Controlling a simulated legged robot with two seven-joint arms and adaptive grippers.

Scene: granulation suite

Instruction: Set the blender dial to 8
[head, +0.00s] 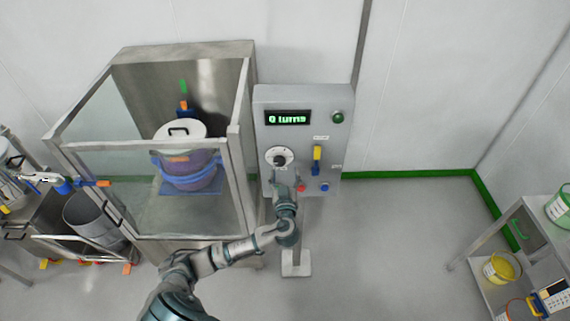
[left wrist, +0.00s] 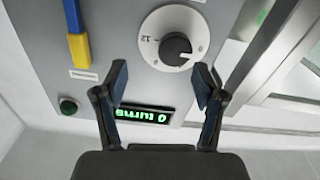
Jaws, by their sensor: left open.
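The blender dial (head: 279,157) is a white disc with a dark knob on the grey control panel (head: 270,95). In the left wrist view the dial (left wrist: 150,45) is upside down, with a "12" mark readable and its knob (left wrist: 176,48) beyond my fingers. The display (head: 288,118) reads "0 turns" in green. My left gripper (head: 283,178) is just below the dial in the head view, hiding part of the panel. In the left wrist view the left gripper (left wrist: 161,88) is open and empty, its fingers apart from the knob. My right gripper is not in view.
A glass-sided enclosure (head: 240,165) with a lidded vessel stands close on the left. A shelf cart (head: 470,268) stands at right; floor between is clear.

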